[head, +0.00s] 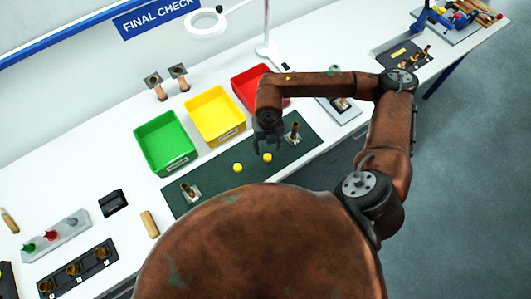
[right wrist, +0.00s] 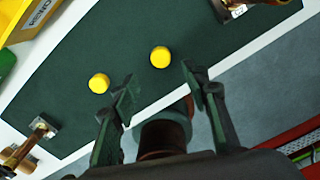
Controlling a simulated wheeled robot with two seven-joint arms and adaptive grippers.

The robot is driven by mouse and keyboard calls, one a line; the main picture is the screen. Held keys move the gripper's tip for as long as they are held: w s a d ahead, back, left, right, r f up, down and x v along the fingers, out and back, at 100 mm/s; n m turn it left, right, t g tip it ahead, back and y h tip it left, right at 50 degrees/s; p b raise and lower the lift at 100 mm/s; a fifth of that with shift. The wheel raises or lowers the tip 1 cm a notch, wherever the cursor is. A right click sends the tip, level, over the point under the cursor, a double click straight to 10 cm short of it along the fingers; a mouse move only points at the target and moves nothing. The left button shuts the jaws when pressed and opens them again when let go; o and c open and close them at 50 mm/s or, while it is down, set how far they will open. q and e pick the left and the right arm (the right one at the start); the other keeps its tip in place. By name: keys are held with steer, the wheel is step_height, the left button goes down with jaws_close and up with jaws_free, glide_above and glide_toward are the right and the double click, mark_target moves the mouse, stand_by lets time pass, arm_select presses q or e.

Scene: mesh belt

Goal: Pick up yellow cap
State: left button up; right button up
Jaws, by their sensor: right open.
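Two small yellow caps lie apart on a dark green mat (head: 215,180). The left cap (head: 238,168) also shows in the right wrist view (right wrist: 99,83), outside the fingers on the left. The right cap (head: 267,157) shows in the right wrist view (right wrist: 160,57) ahead of the gap between the fingertips. My right gripper (head: 268,143) is open and empty, over the mat on the bin side of the caps in the head view; it also shows in the wrist view (right wrist: 158,82). My left gripper is not in view.
Green (head: 165,142), yellow (head: 214,114) and red (head: 247,88) bins stand behind the mat. Brass-coloured parts on small bases stand at the mat's left (head: 190,191) and right (head: 293,133) ends. The mat around the caps is clear.

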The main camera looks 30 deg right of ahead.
mark_target(267, 156)
steer(key=shift+d+f, duration=0.2)
steer(key=shift+f, duration=0.2)
step_height(267, 156, down, 6)
steer(key=shift+w+a+f+p, duration=0.1)
steer(key=shift+w+p, duration=0.05)
steer(key=shift+p, duration=0.7)
steer(key=shift+f, duration=0.35)
steer(key=shift+c, duration=1)
steer(key=c, duration=0.7)
steer(key=shift+o, duration=0.2)
